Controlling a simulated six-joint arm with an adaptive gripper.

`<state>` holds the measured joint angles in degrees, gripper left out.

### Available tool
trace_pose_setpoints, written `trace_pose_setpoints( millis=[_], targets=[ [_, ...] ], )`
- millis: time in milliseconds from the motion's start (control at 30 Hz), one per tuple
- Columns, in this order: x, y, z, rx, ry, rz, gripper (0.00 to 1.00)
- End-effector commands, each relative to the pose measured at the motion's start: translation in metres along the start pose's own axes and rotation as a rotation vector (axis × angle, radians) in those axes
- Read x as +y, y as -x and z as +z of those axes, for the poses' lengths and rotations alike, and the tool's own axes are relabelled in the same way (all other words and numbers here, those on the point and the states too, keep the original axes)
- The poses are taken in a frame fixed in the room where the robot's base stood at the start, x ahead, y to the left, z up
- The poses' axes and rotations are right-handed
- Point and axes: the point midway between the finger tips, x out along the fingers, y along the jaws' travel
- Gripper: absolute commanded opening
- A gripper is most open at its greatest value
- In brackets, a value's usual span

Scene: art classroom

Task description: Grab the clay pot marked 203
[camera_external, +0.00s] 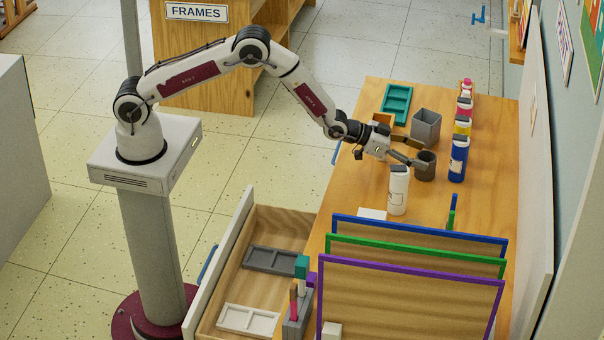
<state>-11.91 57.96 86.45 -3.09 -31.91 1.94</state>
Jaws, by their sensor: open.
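A small dark grey-brown round pot (425,168) stands upright on the wooden table, between a white bottle and a blue bottle. No number can be read on it, so I cannot tell whether it is the clay pot marked 203. The jaws hold nothing that I can see.
The white bottle (398,190) stands just in front of the pot. The blue bottle (458,160) is to its right, with more paint bottles behind. A grey square container (425,127) and teal tray (396,104) stand behind. Framed panels (410,290) fill the table's front.

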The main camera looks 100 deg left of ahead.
Motion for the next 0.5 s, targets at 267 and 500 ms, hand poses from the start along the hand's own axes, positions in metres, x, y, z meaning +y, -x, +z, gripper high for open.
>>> trace_pose_setpoints(
  millis=[267, 500],
  targets=[
    [0.0, -0.02, 0.0, 0.001, 0.0, 0.0, 0.62],
    [0.0, -0.03, 0.0, 0.0, 0.0, 0.0, 0.62]
  ],
)
